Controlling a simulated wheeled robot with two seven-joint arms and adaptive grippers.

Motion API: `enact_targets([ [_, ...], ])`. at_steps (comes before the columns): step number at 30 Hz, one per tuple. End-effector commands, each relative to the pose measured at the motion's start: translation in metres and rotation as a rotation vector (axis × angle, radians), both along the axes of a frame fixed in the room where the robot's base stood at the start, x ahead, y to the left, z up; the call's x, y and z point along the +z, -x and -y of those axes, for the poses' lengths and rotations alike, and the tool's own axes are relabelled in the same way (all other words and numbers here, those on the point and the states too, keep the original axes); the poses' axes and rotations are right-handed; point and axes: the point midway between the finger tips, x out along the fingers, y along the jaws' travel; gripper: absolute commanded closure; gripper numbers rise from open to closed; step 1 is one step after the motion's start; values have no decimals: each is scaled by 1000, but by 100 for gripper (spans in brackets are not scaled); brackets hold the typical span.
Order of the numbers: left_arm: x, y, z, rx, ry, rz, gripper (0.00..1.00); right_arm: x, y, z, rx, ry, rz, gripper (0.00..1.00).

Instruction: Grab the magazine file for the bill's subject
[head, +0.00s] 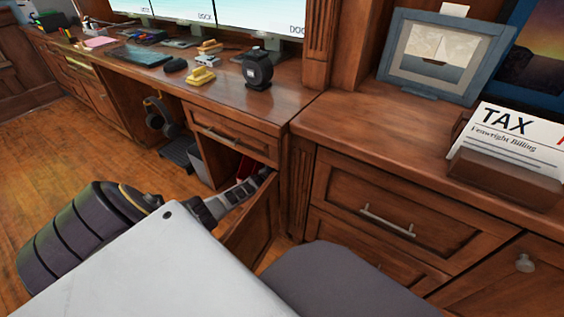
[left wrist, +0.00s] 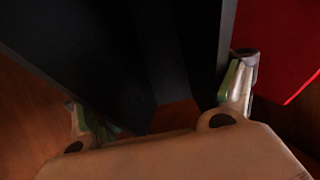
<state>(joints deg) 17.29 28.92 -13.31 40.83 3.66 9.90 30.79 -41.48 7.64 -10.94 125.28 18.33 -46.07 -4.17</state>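A bill (head: 512,135) printed "TAX" and "Fenwright Billing" stands in a wooden holder (head: 505,182) on the right counter. My left arm reaches into the open cabinet under the desk, with the left gripper (head: 258,178) at its opening. In the left wrist view the gripper (left wrist: 160,105) has its fingers wide apart. A large black file (left wrist: 90,45) fills the space before and between them. A red file (left wrist: 280,60) is right of the right finger. Whether the fingers touch the black file is unclear, and no labels show. My right gripper is out of view.
The cabinet door (head: 252,220) stands open beside my left arm. A closed drawer (head: 235,135) is above the opening. A framed boat picture (head: 433,52), black tape dispenser (head: 257,70) and keyboard (head: 140,55) stand on the counters. Headphones (head: 160,117) hang under the desk.

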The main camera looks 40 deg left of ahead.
Motion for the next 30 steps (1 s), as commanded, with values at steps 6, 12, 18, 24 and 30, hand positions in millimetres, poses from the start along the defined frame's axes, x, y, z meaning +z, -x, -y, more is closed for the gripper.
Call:
enact_targets([
  [6, -1, 0, 0, 0, 0, -1, 59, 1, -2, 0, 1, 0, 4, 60],
  [12, -1, 1, 0, 0, 0, -2, 71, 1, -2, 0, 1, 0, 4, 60],
  [18, -1, 0, 0, 0, 0, 0, 72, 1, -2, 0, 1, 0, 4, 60],
  [24, 1, 0, 0, 0, 0, -1, 72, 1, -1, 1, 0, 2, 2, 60],
  [30, 7, 0, 0, 0, 0, -1, 72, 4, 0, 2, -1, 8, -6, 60],
])
